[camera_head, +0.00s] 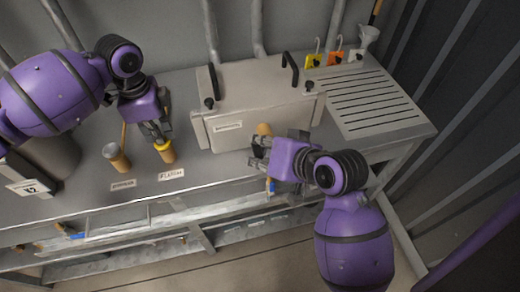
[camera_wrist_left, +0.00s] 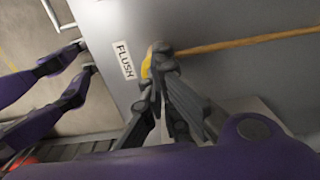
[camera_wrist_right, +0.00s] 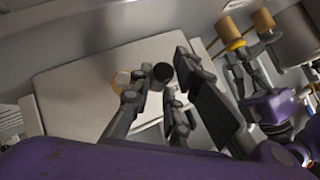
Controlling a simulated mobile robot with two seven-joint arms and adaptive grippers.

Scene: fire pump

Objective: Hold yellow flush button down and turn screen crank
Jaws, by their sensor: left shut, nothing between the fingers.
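The yellow flush button (camera_head: 164,146) sits on a wood-coloured post on the bench, behind the FLUSH label (camera_head: 171,174). My left gripper (camera_head: 158,138) is shut, with its fingertips at the top of the button. In the left wrist view the button (camera_wrist_left: 147,66) shows partly behind the fingertips; how far it is pressed cannot be told. The screen crank's wooden knob (camera_head: 263,129) stands at the front of the grey box. My right gripper (camera_head: 257,152) is open close to it. In the right wrist view the knob (camera_wrist_right: 122,79) lies beside the left finger, and a dark round hub (camera_wrist_right: 162,72) shows between the fingers.
The grey box (camera_head: 262,95) has black handles and clamps. A slotted drain tray (camera_head: 375,103) and coloured tags (camera_head: 336,57) are to its right. A shelf rail runs below the bench's front.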

